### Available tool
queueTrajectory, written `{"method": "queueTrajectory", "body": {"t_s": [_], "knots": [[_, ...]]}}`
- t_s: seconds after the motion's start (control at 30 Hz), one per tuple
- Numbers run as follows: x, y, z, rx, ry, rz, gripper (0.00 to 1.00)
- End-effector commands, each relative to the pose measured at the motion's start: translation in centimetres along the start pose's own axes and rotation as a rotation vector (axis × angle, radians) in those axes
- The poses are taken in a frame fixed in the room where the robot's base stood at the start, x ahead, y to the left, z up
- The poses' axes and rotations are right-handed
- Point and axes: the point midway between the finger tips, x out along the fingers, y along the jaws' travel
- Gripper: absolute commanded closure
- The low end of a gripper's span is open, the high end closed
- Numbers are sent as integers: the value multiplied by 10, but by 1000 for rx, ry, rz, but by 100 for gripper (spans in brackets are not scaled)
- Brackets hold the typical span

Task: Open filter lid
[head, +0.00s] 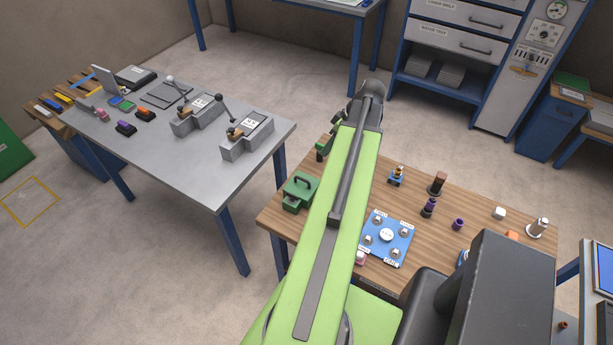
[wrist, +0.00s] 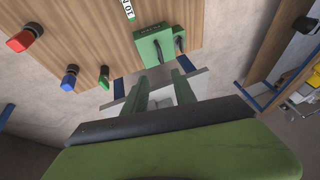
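A green box (head: 299,191) with an arched handle on top stands at the left end of the wooden table; I take it for the filter. In the head view my gripper (head: 322,150) is partly hidden by my arm.
The wooden table (head: 330,185) also holds a blue plate with knobs (head: 387,237) and several small parts. A grey table (head: 190,160) with two lever devices stands to the left. Clear floor lies between the tables. Red, blue and green knobs show in the wrist view.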

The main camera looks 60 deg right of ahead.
Motion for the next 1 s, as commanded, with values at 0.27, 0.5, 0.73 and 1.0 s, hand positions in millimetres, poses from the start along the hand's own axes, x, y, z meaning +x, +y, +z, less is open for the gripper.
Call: {"method": "queueTrajectory", "body": {"t_s": [0.27,0.5,0.73,1.0], "knots": [[53,1,4,0,-2,-1,67],[107,2,4,0,-2,0,67],[153,1,4,1,-2,0,67],[174,0,2,2,-2,0,67]]}}
